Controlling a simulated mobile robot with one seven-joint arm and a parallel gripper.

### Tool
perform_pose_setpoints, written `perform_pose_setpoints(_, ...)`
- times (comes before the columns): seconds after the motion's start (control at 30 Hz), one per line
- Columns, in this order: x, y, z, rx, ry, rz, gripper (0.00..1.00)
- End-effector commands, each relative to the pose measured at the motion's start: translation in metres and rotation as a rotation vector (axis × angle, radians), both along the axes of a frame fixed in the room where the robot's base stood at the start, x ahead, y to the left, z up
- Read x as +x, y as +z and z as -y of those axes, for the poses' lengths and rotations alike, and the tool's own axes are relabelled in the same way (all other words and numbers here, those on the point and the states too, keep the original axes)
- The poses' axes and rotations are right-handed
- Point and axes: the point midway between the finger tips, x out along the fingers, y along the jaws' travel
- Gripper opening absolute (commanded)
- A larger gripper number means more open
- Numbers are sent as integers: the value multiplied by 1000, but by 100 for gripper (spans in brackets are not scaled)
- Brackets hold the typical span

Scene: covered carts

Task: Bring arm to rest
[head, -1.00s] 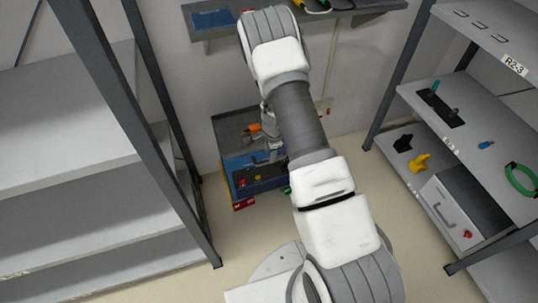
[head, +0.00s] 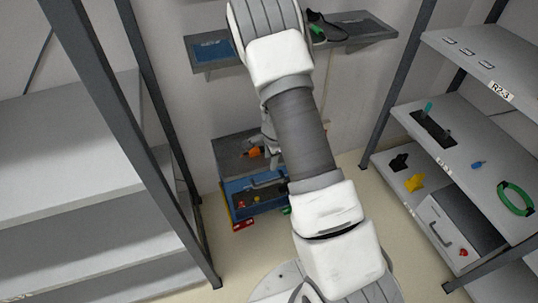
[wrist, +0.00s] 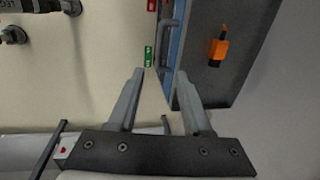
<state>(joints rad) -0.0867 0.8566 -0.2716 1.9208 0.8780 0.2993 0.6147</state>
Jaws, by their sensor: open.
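My arm rises through the middle of the head view, and its upper links hide part of what lies behind. In the wrist view my gripper (wrist: 160,88) is open, with its two grey fingers apart and nothing between them. A blue and grey cart (head: 257,183) stands against the back wall in the head view. It also shows in the wrist view (wrist: 245,75), beyond the fingertips, with an orange thing (wrist: 218,48) on its grey top. In the head view the gripper's fingers are hidden or too small to make out beside the cart.
Empty grey shelves (head: 70,190) stand on the left behind a dark post. A rack on the right holds a green ring (head: 516,198), a yellow thing (head: 414,183) and a grey drawer box (head: 446,228). A wall shelf (head: 358,30) hangs above the cart.

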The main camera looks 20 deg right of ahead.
Motion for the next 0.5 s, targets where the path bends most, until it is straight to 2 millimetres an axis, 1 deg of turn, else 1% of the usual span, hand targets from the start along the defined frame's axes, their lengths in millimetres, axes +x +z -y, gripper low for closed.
perform_pose_setpoints(0.2, 0, 0, 0, 0, 0, 0, 50)
perform_pose_setpoints(0.27, 1, 3, -1, 2, 5, 3, 50)
perform_pose_setpoints(0.37, 2, 19, -6, 12, 37, 18, 50)
perform_pose_setpoints(0.47, 4, 50, -17, 29, 110, 44, 50)
perform_pose_setpoints(0.5, 3, 65, -22, 36, 147, 57, 50)
